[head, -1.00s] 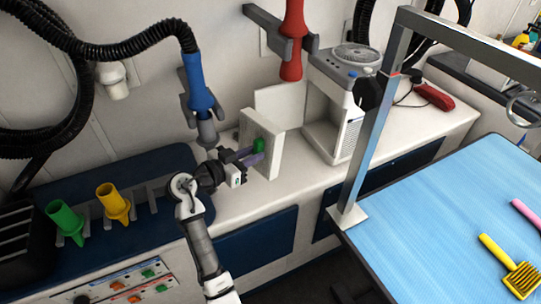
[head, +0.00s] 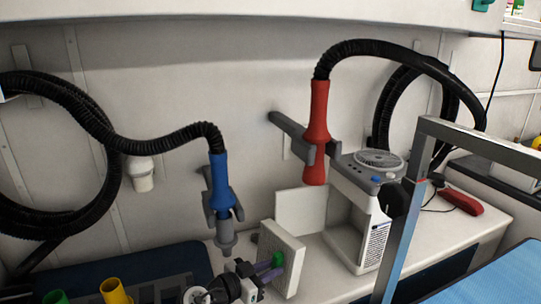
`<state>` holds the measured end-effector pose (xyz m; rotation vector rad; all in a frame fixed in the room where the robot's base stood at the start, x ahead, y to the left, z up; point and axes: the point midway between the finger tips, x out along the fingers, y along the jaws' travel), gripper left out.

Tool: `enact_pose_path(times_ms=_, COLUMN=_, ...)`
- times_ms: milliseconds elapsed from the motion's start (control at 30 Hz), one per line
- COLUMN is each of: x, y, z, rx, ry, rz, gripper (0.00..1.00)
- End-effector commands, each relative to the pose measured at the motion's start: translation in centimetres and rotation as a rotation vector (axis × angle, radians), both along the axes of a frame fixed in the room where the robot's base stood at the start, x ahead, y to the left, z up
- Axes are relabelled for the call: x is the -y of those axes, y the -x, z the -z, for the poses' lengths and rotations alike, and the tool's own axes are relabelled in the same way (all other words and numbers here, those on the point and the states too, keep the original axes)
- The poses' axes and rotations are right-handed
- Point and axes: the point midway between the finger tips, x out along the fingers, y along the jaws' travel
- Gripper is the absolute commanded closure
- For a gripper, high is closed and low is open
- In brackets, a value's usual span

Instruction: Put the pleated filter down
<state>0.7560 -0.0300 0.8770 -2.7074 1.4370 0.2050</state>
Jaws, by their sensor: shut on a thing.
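The pleated filter (head: 289,247) is a thick, pale upright panel with a green tab (head: 278,258) on its face. It stands upright at the counter, left of the white machine (head: 372,230). My gripper (head: 270,268), with purple fingers, is shut on the filter at the green tab. My arm comes in from the bottom edge of the head view. The filter's lower edge is close to the counter top; I cannot tell whether it touches. The pleats cannot be made out.
The machine has an open bay on its left and a flat white panel (head: 301,211) beside it, behind the filter. A blue dryer nozzle (head: 219,183) and a red one (head: 318,110) hang above. A grey post (head: 407,220) stands at right. Counter (head: 340,285) is bare in front of the machine.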

Motion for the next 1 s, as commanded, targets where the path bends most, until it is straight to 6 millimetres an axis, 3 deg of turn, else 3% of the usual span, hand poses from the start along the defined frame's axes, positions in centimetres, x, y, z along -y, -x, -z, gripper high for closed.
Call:
enact_pose_path(times_ms=367, x=0.1, y=-0.2, z=-1.0, rx=0.008, ry=0.004, rz=-0.009, gripper=1.00)
enact_pose_path(times_ms=467, x=0.2, y=-0.5, z=-3.6, rx=0.024, ry=0.017, rz=-0.041, gripper=1.00)
enact_pose_path(times_ms=700, x=1.0, y=-0.3, z=-13.5, rx=0.079, ry=0.075, rz=-0.168, gripper=1.00)
enact_pose_path(times_ms=800, x=1.3, y=0.3, z=-16.7, rx=0.094, ry=0.094, rz=-0.209, gripper=1.00)
enact_pose_path(times_ms=900, x=1.5, y=0.8, z=-18.8, rx=0.103, ry=0.106, rz=-0.235, gripper=1.00)
enact_pose_path(times_ms=1000, x=1.6, y=1.1, z=-19.3, rx=0.103, ry=0.113, rz=-0.247, gripper=1.00)
